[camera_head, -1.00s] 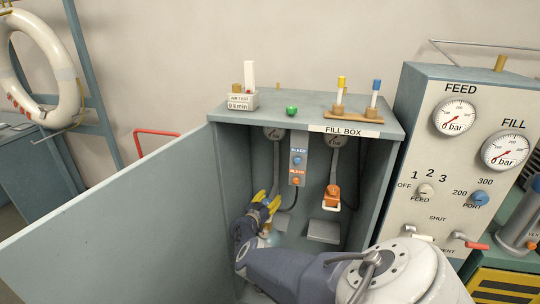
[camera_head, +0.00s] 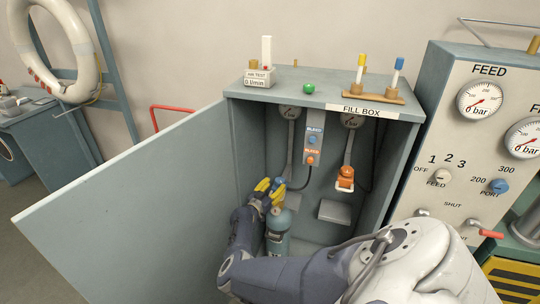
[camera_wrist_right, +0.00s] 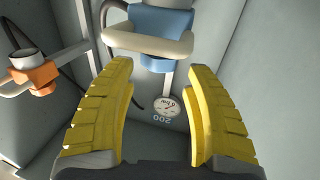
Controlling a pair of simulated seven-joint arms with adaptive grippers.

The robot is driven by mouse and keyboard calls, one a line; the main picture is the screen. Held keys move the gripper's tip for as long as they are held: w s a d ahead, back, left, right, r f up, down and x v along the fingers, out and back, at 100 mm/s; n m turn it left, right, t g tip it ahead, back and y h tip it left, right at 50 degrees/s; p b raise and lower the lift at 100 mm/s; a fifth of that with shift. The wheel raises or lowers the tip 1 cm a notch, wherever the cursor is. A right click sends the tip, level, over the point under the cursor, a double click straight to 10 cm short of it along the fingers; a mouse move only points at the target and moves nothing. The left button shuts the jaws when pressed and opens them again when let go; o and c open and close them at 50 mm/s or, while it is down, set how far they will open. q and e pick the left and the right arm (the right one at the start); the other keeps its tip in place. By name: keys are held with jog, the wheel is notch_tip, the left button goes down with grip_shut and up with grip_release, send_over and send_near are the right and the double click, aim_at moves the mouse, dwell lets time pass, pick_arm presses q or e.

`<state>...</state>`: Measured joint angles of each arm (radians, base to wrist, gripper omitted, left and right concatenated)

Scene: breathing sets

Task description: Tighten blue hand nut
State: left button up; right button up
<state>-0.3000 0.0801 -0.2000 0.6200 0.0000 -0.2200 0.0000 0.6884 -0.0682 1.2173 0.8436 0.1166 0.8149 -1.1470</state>
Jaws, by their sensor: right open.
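The blue hand nut shows in the right wrist view as a blue fitting (camera_wrist_right: 152,22) with a pale loop handle across it, hanging above a grey hose line. Only a small blue part (camera_head: 279,181) of it shows in the head view, beside the fingers. My right gripper (camera_wrist_right: 158,72) has its yellow fingers open, and the nut lies beyond the gap between the fingertips, apparently untouched. In the head view the right gripper (camera_head: 266,188) is inside the fill box (camera_head: 250,150), above a blue-teal cylinder (camera_head: 278,222). My left gripper is not in view.
An orange fitting (camera_head: 346,178) hangs to the right in the box; it also shows in the wrist view (camera_wrist_right: 38,74). A bleed panel (camera_head: 314,145) is between the lines. The open door (camera_head: 130,200) stands left. A gauge panel (camera_head: 470,150) stands right.

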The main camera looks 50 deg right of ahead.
jog(key=shift+s+a, duration=0.2)
jog(key=shift+a, duration=0.75)
jog(key=shift+s+a, duration=0.15)
jog(key=shift+a, duration=0.75)
